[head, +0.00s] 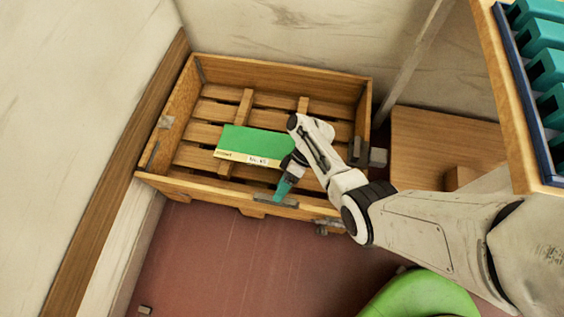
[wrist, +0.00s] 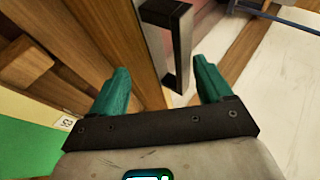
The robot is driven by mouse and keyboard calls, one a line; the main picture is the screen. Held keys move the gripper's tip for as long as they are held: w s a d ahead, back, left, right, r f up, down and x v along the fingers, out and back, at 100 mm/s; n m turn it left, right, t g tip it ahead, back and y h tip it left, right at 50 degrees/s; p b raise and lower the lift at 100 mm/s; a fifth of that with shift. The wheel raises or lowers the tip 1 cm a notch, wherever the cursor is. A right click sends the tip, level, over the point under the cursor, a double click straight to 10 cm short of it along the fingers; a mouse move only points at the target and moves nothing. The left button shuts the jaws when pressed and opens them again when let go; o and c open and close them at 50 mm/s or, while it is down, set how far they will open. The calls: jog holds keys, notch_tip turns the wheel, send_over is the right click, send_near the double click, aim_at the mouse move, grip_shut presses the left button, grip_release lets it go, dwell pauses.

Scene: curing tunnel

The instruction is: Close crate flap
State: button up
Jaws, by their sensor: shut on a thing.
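The wooden crate (head: 185,105) stands in the corner, its slatted floor visible from above. Its flap (head: 190,184) is the board along the near side, with a grey metal handle (head: 268,200) near its middle. I cannot tell the flap's exact tilt. My gripper (head: 282,190) reaches down to this handle with teal fingers. The contact itself is partly hidden.
A green labelled sheet or box (head: 250,143) lies inside the crate. Metal fittings (head: 328,228) sit at the crate's near right corner. A rack of teal items (head: 540,65) stands at upper right, and a green rounded object (head: 425,297) at the bottom. Reddish floor (head: 220,260) in front is mostly clear.

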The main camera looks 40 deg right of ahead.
jog(key=shift+s+f, duration=0.2)
jog(key=shift+f, duration=0.1)
jog(key=p+v, duration=0.2)
jog(key=v, duration=0.9)
jog(key=shift+w+a+r, duration=0.1)
jog(key=shift+w+r, duration=0.1)
jog(key=shift+r, duration=0.05)
jog(key=c, duration=0.3)
jog(key=shift+c, duration=0.2)
jog(key=s+m+h, duration=0.3)
jog(key=s+h, duration=0.3)
jog(key=s, duration=0.2)
jog(key=s+a+r+m+t+h, duration=0.1)
jog(key=s+r+m+h, duration=0.1)
jog(key=s+r, duration=0.3)
jog(key=s+a+r+m+t+h, duration=0.1)
jog(key=s+r+h, duration=0.15)
jog(key=r, duration=0.55)
notch_tip(320, 180, up, 18)
jog(key=s+p, duration=0.1)
jog(key=p, duration=1.6)
